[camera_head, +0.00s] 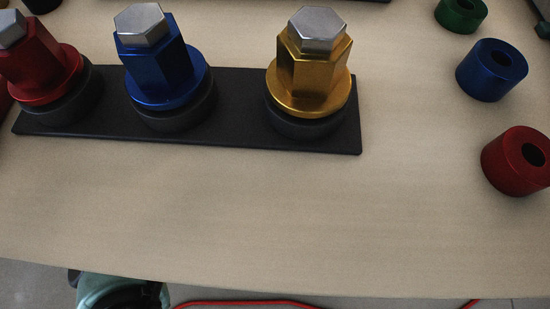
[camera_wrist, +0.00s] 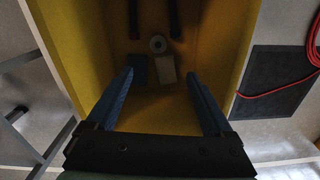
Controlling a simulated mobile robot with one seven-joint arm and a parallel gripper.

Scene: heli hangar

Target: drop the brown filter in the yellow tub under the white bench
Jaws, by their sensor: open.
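The yellow tub (camera_wrist: 228,55) fills the middle of the wrist view, seen from above into its dim inside. My gripper (camera_wrist: 160,74) is open, with its two blue fingers apart and pointing into the tub, and nothing is between them that I can see held. Past the fingertips, a pale block (camera_wrist: 167,68), a dark blue block (camera_wrist: 138,70) and a grey ring-shaped piece (camera_wrist: 157,43) lie in the tub. I cannot tell for sure which of these, if any, is the brown filter. The white bench is not clearly identifiable in either view.
A red cable (camera_wrist: 285,90) lies over a dark mat (camera_wrist: 262,105) right of the tub. Grey metal bars (camera_wrist: 50,150) stand at left.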

